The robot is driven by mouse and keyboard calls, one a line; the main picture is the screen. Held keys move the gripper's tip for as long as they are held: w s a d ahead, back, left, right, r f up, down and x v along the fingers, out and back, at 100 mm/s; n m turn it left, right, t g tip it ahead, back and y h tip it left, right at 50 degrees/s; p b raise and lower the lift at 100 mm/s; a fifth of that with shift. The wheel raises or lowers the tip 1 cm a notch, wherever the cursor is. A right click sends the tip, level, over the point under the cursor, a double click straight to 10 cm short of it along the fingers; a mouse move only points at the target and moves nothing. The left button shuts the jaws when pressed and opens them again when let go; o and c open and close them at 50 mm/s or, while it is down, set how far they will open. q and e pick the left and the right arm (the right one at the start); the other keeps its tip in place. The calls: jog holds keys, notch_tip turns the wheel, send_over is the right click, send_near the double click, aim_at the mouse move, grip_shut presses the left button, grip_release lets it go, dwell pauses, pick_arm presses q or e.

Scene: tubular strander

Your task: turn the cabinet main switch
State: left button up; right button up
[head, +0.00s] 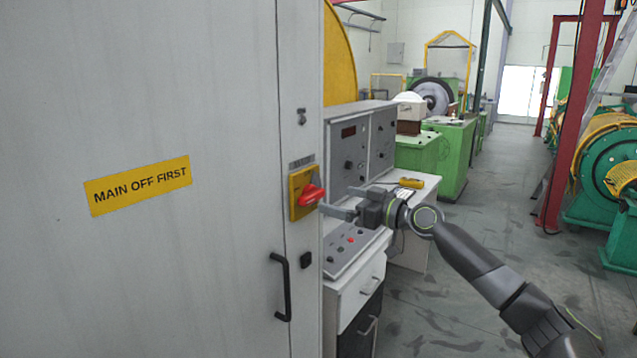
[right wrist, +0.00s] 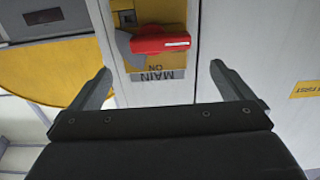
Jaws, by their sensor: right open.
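The cabinet main switch is a red handle (head: 311,195) on a yellow plate (head: 298,180), on the narrow right strip of the grey cabinet (head: 220,60). In the right wrist view the red handle (right wrist: 160,43) lies crosswise in the picture, by a label reading MAIN ON. My right gripper (head: 338,211) is just right of the handle in the head view, apart from it. In the right wrist view the open, empty fingers (right wrist: 165,80) stand to either side of the handle, short of it. My left gripper is in neither view.
A black door handle (head: 280,287) is below the switch, and a yellow MAIN OFF FIRST sign (head: 138,185) is on the door. A control desk (head: 352,252) with buttons stands close behind and under my right gripper. Open floor (head: 470,230) lies to the right.

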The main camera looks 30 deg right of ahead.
aim_at(316, 194)
jog(key=p+x, duration=0.3)
jog(key=x, duration=0.3)
jog(key=shift+w+a+r, duration=0.1)
jog(key=shift+w+a+p, duration=0.15)
jog(key=shift+w+p, duration=0.15)
jog(key=shift+w, duration=0.1)
jog(key=c, duration=1)
